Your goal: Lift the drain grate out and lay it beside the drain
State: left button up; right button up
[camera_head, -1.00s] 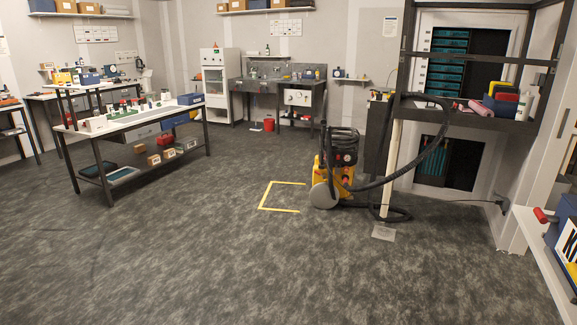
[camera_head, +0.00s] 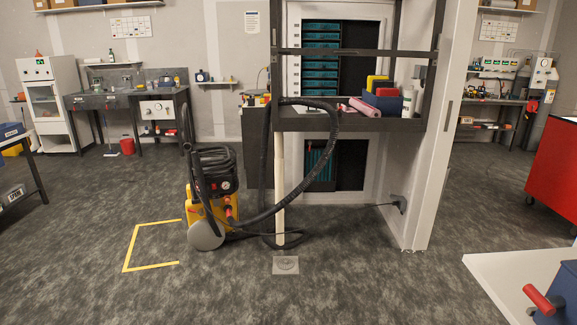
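The drain grate (camera_head: 286,265) is a small pale grey square set in the dark floor, in the lower middle of the head view. It has a round darker pattern at its centre. It lies just in front of the foot of a pale upright post and a black hose loop. Whether the grate and its frame are separate pieces is too small to tell. Neither of my grippers is in view.
A yellow and black vacuum (camera_head: 211,195) with a thick hose (camera_head: 331,150) stands behind and left of the grate. Yellow floor tape (camera_head: 130,247) lies left. A white bench corner (camera_head: 500,280) juts in at lower right. The floor before the grate is clear.

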aim_at(284, 263)
jog(key=i, duration=1.7)
